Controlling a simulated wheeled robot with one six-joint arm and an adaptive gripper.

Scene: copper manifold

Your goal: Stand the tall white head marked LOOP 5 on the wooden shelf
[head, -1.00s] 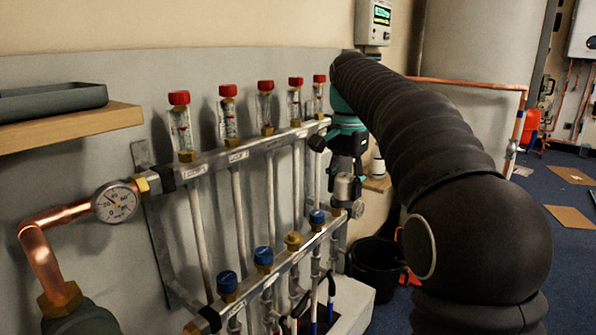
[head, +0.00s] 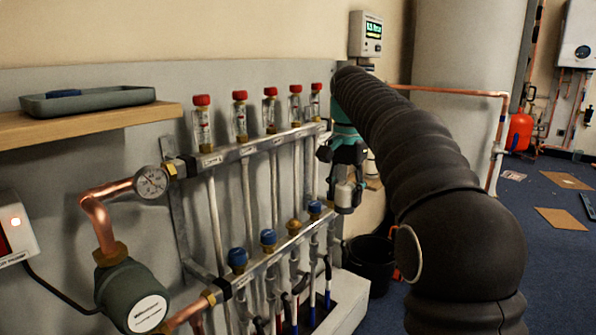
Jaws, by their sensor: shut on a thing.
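My gripper (head: 346,180) hangs past the far right end of the manifold. It is shut on a small whitish head (head: 345,195), partly covered by the dark fingers. The head is upright near the end of the lower bar (head: 265,257); I cannot tell whether it touches a valve there. Any LOOP 5 mark is too small to read. A wooden shelf (head: 100,122) is on the wall at the left, with a grey tray on it. A small wooden ledge (head: 374,183) with a white object (head: 370,166) shows partly behind my gripper.
The grey tray (head: 88,99) holds something blue. Red-capped flow meters (head: 240,115) line the upper bar; blue caps (head: 237,258) and a brass valve (head: 294,227) line the lower. A gauge (head: 151,181) and copper pipe are at left. A black bucket (head: 369,262) stands below.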

